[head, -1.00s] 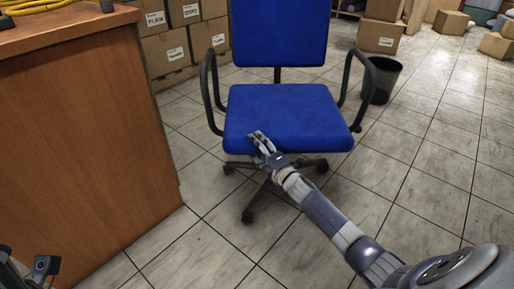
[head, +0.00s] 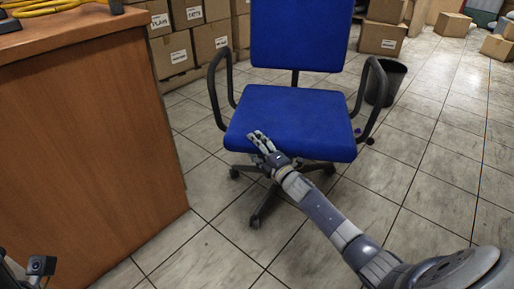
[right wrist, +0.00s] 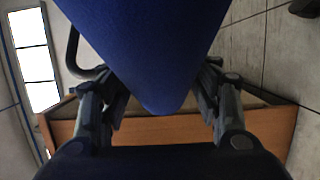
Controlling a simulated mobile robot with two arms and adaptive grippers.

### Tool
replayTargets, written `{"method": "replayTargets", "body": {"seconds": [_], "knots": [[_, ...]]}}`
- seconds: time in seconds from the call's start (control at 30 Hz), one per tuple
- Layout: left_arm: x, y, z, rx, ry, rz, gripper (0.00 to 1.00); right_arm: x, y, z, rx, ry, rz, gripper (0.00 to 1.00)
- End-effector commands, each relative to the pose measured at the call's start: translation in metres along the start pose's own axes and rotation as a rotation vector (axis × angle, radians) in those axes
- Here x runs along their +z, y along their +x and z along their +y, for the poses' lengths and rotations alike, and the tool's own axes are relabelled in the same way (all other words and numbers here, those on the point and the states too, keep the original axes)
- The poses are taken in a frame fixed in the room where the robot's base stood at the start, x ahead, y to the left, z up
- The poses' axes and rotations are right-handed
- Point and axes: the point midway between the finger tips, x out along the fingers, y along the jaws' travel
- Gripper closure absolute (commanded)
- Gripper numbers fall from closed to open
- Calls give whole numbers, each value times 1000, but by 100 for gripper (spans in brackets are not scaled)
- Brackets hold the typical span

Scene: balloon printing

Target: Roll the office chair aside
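The office chair has a blue seat (head: 300,115), a blue backrest (head: 300,35), black armrests and a dark wheeled base. It stands upright to the right of the wooden desk. My right gripper (head: 259,140) is at the front edge of the seat, left of its middle, with its fingers reaching over the cushion. In the right wrist view the fingers (right wrist: 162,100) stand apart with part of the blue chair (right wrist: 150,45) between them. Their tips are partly hidden there, so I cannot tell whether they press on it. My left gripper's fingers do not show.
The wooden desk (head: 90,150) stands close on the left, with yellow cable on top. A dark waste bin (head: 392,82) stands behind the right armrest. Cardboard boxes (head: 178,55) are stacked behind the desk, and others stand at the back right. The tiled floor at right is clear.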

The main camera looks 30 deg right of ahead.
Motion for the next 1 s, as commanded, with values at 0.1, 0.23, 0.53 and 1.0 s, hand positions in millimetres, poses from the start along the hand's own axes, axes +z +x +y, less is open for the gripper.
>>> {"method": "replayTargets", "body": {"seconds": [0.1, 0.23, 0.53, 1.0], "knots": [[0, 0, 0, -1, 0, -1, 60, -14, 1, 0, 8, 7, 25, 22], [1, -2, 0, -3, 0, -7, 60, -11, 0, 0, 5, 5, 20, 19], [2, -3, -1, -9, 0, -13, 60, -8, -2, -1, 2, 2, 15, 19], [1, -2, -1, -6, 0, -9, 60, -8, -72, -4, -1, 2, 18, 19]]}}
